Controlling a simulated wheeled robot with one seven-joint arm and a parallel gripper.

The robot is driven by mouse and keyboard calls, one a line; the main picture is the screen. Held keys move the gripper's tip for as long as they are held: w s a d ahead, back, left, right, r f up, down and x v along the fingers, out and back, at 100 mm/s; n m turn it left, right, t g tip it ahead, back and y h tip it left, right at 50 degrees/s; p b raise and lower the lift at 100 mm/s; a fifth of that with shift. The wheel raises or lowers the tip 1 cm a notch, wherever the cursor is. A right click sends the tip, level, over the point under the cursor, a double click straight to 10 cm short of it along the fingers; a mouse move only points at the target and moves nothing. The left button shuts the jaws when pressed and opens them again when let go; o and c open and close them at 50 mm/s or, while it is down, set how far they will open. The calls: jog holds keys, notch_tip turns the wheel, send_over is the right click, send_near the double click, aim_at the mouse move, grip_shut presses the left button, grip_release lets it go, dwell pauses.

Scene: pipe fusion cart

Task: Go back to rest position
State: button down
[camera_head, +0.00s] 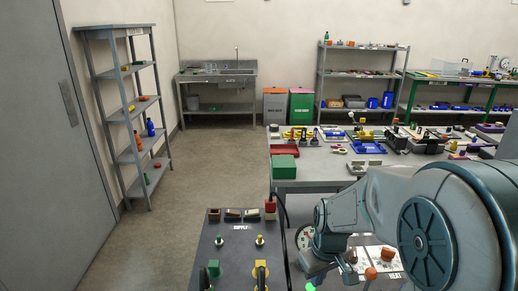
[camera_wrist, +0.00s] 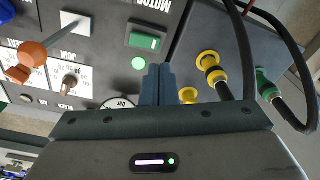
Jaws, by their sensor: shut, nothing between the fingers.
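My gripper (camera_wrist: 158,84) shows in the wrist view with its two blue-grey fingers together and nothing between them. It hangs over the grey control panel (camera_wrist: 95,50) of the cart. Near the fingertips are a green rocker switch (camera_wrist: 147,37) and a lit green lamp (camera_wrist: 138,64). In the head view my arm reaches in from the right over the cart, and the fingers are hidden behind my wrist link. The cart's supply panel (camera_head: 226,252) lies left of my arm.
Yellow (camera_wrist: 208,62) and green (camera_wrist: 264,82) connectors with black cables rise on the right. A cluttered workbench (camera_head: 310,170) is behind the cart. Floor at left (camera_head: 150,235) is clear.

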jog(key=s+r+m+t, duration=0.2)
jog(key=s+r+m, duration=0.2)
jog(key=s+r, duration=0.5)
jog(key=shift+s+r, duration=0.3)
jog(key=shift+s, duration=0.9)
jog(key=shift+d, duration=0.1)
